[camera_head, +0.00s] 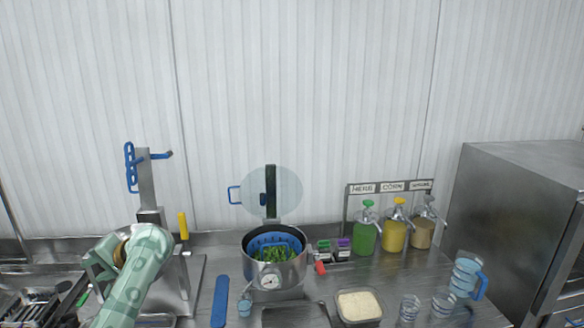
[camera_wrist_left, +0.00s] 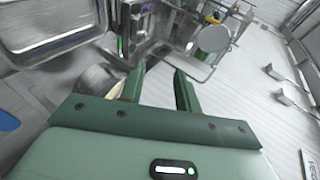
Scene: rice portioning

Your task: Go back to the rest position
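My left arm comes into the head view from the bottom left, with its wrist bent toward the left edge. My left gripper (camera_wrist_left: 159,70) shows in the left wrist view with its two green fingers apart and nothing held between them. In the head view the fingers are hard to make out. My right gripper is in neither view.
A steel pot (camera_head: 291,274) with a blue basket of green food stands mid-counter. A rice container (camera_head: 359,307) sits at the front, with several clear cups and a blue-handled jug (camera_head: 466,275) to its right. Sauce dispensers (camera_head: 395,234) stand behind. A metal stand (camera_head: 147,188) rises at left.

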